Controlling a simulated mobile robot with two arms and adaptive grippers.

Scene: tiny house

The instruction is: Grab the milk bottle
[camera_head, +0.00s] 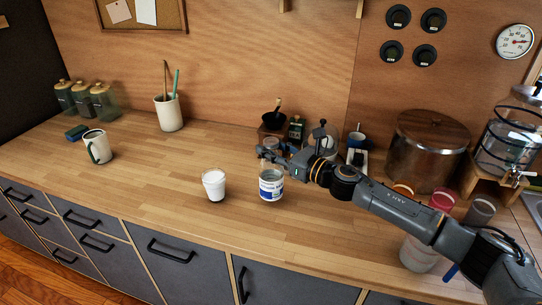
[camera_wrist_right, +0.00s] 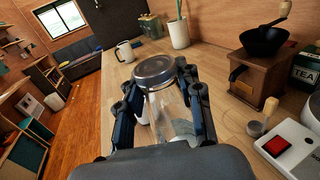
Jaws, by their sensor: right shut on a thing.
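The milk bottle (camera_head: 271,185) is clear glass with a blue and white label, upright at the middle of the wooden counter. Its grey lid and glass body also show in the right wrist view (camera_wrist_right: 170,112). My right gripper (camera_head: 269,155) comes in from the right at the bottle's upper part. In the right wrist view its two fingers (camera_wrist_right: 160,92) stand on either side of the bottle just below the lid, shut on it. Whether the base touches the counter I cannot tell. My left gripper is not in view.
A glass of milk (camera_head: 214,185) stands just left of the bottle. A white mug (camera_head: 97,147) and a utensil cup (camera_head: 169,112) are farther left. A coffee grinder (camera_wrist_right: 262,78) and a scale (camera_wrist_right: 292,148) are close on the right. The left counter is mostly clear.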

